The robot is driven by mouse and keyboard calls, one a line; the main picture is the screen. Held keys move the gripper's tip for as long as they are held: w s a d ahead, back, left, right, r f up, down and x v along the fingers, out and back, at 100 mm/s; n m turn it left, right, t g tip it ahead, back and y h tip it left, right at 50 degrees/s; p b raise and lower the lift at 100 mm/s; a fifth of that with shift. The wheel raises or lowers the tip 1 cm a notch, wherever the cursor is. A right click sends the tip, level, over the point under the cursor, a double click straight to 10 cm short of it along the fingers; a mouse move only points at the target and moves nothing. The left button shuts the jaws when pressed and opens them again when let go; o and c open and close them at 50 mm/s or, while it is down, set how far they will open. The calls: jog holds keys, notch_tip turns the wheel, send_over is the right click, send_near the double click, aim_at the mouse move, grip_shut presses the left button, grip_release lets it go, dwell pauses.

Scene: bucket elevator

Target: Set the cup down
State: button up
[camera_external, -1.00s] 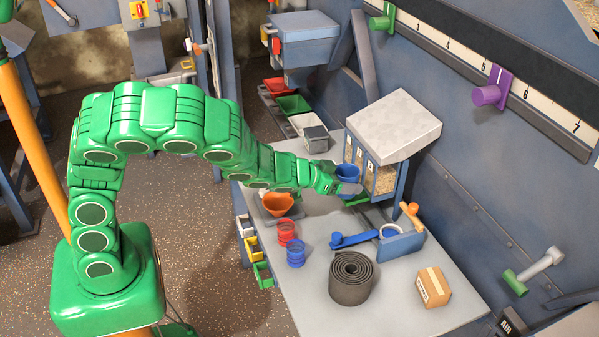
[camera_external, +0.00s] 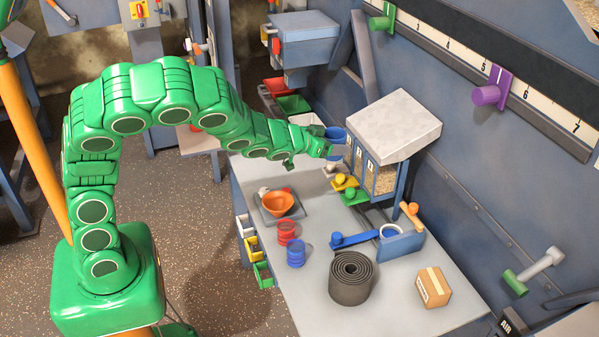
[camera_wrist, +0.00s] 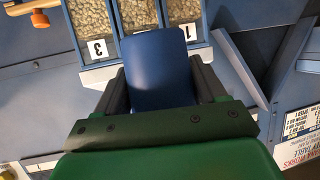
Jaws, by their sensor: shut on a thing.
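A blue cup (camera_external: 334,141) is held in my gripper (camera_external: 330,152), near the back left of the table, beside the grain dispenser. In the wrist view the cup (camera_wrist: 157,68) sits between the two dark fingers of my gripper (camera_wrist: 160,85), which are shut on it. The cup appears to be in the air in front of the dispenser's grain windows, one labelled 3. Its mouth and base are not clear in the wrist view.
The grain dispenser (camera_external: 397,122) has yellow and green knobs low on its front. An orange bowl (camera_external: 279,204) stands on a grey plate. Red rings (camera_external: 287,232), blue rings (camera_external: 296,253), a rolled mat (camera_external: 350,279) and a carton (camera_external: 434,287) stand nearer. Bare table (camera_external: 315,185) lies beyond the bowl.

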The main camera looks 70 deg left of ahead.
jog(key=s+a+n+g+y, duration=0.2)
jog(key=s+a+n+y, duration=0.15)
jog(key=a, duration=1.15)
jog(key=s+a+n+g+y, duration=0.25)
jog(key=s+a, duration=0.25)
jog(key=a, duration=1)
jog(key=shift+n+t+y, duration=0.35)
jog(key=shift+n+y, duration=0.05)
jog(key=shift+s+f, duration=0.15)
jog(key=shift+f, duration=5.05)
jog(key=shift+s+f, duration=0.15)
jog(key=shift+f, duration=5.05)
jog(key=shift+f, duration=0.25)
